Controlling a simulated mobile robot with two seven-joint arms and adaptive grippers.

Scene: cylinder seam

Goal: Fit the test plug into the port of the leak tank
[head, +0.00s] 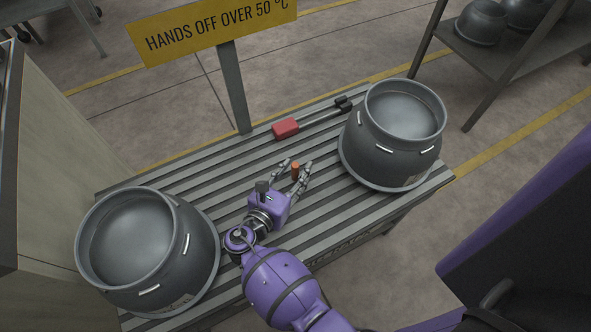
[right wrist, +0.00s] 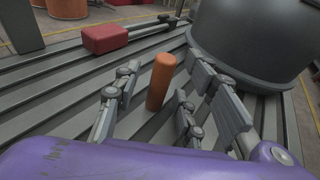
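The test plug, an orange upright cylinder (head: 295,171), stands on the slatted rack and also shows in the right wrist view (right wrist: 161,82). My right gripper (head: 297,165) is open, with its fingers on both sides of the plug; in the right wrist view there are gaps between plug and fingers. Two dark grey tanks stand on the rack: a left tank (head: 185,215) and a right tank (head: 375,150), which shows in part in the right wrist view (right wrist: 255,35). I cannot tell which is the leak tank, and I see no clear port. My left gripper is not in view.
A red-handled tool (head: 286,128) lies on the rack (head: 225,165) behind the plug. A yellow sign (head: 210,28) on a post stands behind the rack's far edge. A shelf (head: 500,62) with more vessels is at top right. Slats between the tanks are mostly clear.

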